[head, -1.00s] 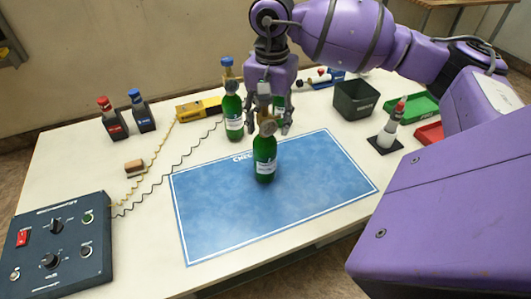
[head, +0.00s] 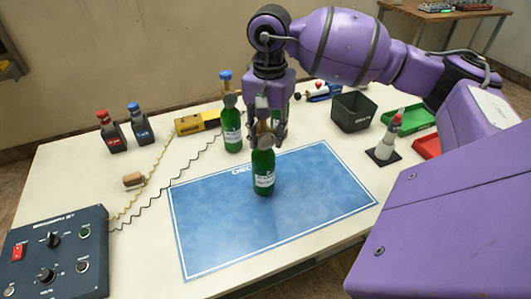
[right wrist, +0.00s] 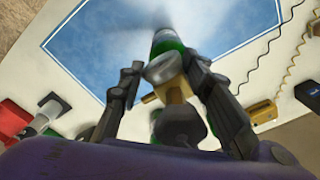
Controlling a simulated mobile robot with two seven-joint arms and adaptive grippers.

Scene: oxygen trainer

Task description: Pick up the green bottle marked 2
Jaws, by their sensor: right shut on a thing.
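A green bottle (head: 263,168) with a white label, a round gauge and a brass fitting is upright over the blue mat (head: 215,225). Its number is too small to read. My right gripper (head: 266,137) comes from above and is shut on the fitting at its top. In the right wrist view the bottle's grey knob (right wrist: 180,121) and gauge (right wrist: 164,67) are between the fingers of my right gripper (right wrist: 166,72). I cannot tell whether the bottle's base touches the mat. My left gripper is not in view.
A second green bottle (head: 232,130) with a blue top stands behind to the left. More green shows behind my gripper. A dark bin (head: 353,111), green tray (head: 409,124) and white-and-red item (head: 389,142) are right. A control box (head: 55,255) is front left; the mat's front is clear.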

